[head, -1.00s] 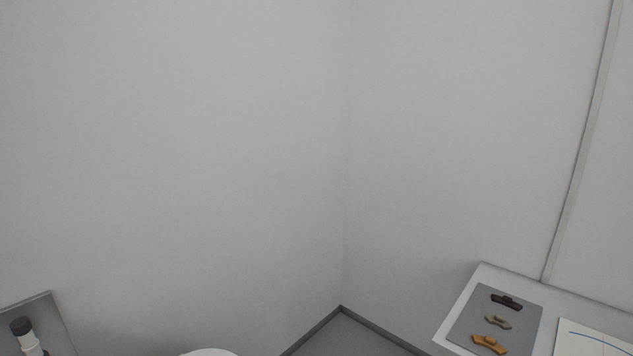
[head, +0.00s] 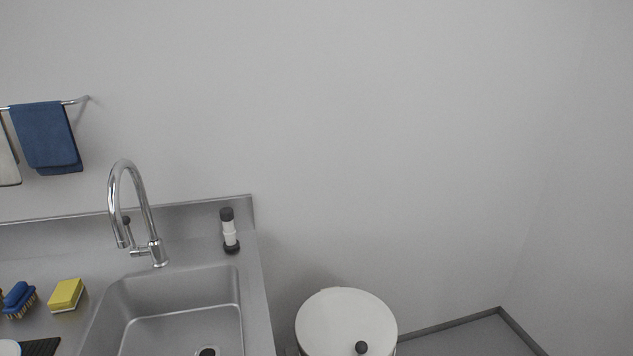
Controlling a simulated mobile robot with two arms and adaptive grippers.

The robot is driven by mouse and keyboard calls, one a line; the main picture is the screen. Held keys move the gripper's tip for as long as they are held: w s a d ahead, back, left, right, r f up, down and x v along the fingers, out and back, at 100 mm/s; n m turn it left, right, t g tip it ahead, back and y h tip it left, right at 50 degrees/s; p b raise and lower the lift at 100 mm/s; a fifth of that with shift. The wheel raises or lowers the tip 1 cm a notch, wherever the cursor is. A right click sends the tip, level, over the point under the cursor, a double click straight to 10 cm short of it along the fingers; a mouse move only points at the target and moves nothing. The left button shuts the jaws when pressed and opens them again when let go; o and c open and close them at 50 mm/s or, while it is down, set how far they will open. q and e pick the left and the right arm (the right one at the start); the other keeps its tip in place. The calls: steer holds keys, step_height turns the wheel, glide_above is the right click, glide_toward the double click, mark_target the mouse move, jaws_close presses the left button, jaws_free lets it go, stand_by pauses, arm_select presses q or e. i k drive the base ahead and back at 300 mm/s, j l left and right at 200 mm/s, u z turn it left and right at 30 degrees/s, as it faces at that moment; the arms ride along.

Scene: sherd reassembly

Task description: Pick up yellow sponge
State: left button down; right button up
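The yellow sponge (head: 66,294) lies on the steel counter in the head view, at the lower left, just left of the sink basin. It is a small block with a yellow top and a paler lower layer. Nothing touches it from above. Neither of my grippers shows in the head view.
A steel sink (head: 180,312) with a tall curved faucet (head: 148,215) stands right of the sponge. A blue brush (head: 17,297) lies close on its left. A white and black cylinder (head: 229,232) stands behind the basin. A round white-lidded bin (head: 346,322) stands right of the counter.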

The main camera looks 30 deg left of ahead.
mark_target(66, 295)
steer(key=u, duration=2.55)
